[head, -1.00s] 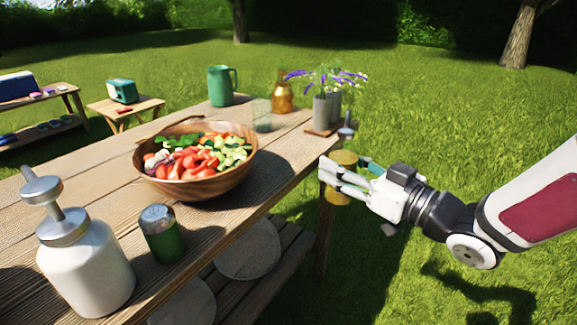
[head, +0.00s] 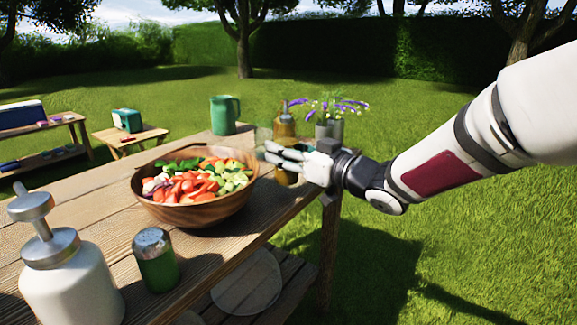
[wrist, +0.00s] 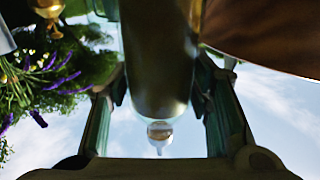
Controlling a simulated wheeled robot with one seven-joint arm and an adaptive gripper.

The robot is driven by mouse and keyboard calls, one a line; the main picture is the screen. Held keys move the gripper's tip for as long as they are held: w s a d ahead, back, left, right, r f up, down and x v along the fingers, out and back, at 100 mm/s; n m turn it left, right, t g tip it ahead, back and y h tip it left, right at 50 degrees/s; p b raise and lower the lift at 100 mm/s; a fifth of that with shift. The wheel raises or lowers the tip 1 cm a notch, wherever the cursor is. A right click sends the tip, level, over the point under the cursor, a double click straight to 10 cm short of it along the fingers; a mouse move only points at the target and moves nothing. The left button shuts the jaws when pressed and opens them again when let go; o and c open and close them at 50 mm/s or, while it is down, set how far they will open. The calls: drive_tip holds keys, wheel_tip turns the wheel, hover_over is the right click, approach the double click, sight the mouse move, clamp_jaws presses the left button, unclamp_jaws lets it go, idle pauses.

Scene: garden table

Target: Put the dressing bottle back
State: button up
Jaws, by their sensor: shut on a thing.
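My gripper (head: 274,153) is shut on the dressing bottle (head: 287,178), an amber bottle with a grey top. In the head view the fingers hide its middle; its lower part shows below them, by the table's right edge. In the wrist view the bottle (wrist: 158,75) fills the middle between the two fingers, dark and blurred, its small cap toward the bottom of the picture. It looks upright.
A wooden salad bowl (head: 205,212) sits left of my gripper. A green shaker (head: 156,262) and white pump bottle (head: 72,290) stand in front.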

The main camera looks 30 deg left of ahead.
drive_tip(key=shift+w+a+f, duration=0.1)
drive_tip(key=shift+w+a, duration=0.35)
drive_tip(key=shift+w, duration=0.15)
drive_tip(key=shift+w+a, duration=0.4)
drive_tip(key=shift+w, duration=0.2)
wheel_tip(320, 180, down, 4)
drive_tip(key=shift+r+b, duration=0.15)
drive_tip(key=shift+b, duration=1.05)
drive_tip(key=shift+r, duration=0.1)
drive_tip(key=o, duration=1.4)
drive_tip(key=p+v, duration=0.2)
drive_tip(key=v, duration=1)
drive_tip(key=shift+p, duration=0.4)
